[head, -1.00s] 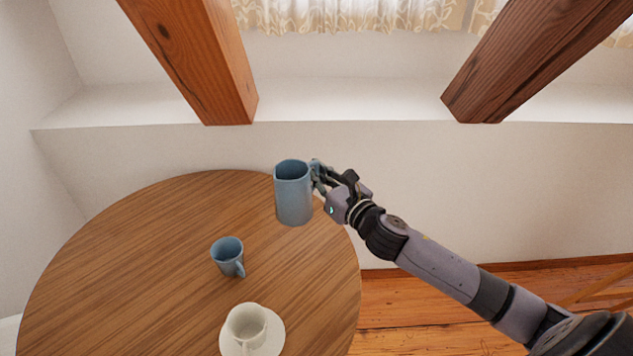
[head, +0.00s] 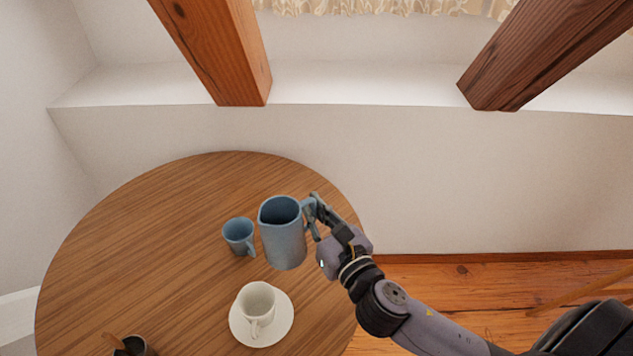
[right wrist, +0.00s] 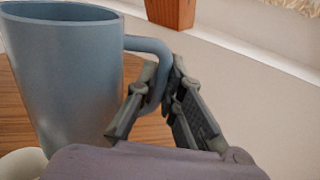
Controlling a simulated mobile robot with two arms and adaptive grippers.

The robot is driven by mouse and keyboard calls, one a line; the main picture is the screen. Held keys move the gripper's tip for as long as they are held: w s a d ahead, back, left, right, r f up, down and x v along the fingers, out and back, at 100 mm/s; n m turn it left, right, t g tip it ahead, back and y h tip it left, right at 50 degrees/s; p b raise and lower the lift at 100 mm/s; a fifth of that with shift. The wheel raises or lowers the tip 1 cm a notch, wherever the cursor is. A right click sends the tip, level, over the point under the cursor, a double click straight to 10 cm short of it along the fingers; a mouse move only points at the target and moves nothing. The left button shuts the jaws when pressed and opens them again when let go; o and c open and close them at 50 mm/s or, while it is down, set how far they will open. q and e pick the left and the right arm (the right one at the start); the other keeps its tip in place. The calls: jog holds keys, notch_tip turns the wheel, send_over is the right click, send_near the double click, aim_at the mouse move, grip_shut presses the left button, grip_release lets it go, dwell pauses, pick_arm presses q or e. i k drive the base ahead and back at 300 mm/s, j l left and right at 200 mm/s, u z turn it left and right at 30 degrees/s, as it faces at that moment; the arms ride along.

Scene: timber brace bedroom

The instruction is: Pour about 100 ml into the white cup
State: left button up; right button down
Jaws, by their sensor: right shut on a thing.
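The blue pitcher (head: 284,238) is upright in the head view, held by its handle above the table. My right gripper (head: 312,212) is shut on that handle, which also shows between the fingers in the right wrist view (right wrist: 160,95). The pitcher's body (right wrist: 65,75) fills the left of the right wrist view. What is inside it cannot be made out. The white cup (head: 257,298) stands upright on a white saucer (head: 283,327), below and slightly left of the pitcher in the picture, apart from it. My left gripper is not in view.
A blue mug (head: 238,234) stands on the round wooden table (head: 150,235) just left of the pitcher. A dark container (head: 131,346) with something brown in it is at the bottom edge. Timber beams (head: 222,50) rise behind the table. The table's left side is clear.

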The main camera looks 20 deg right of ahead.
aim_at(256, 302)
jog(key=l+u, duration=0.25)
jog(key=k+l+u, duration=0.2)
jog(key=l, duration=0.25)
jog(key=l+u, duration=0.25)
jog(key=k+l+u, duration=0.25)
jog(key=l, duration=0.15)
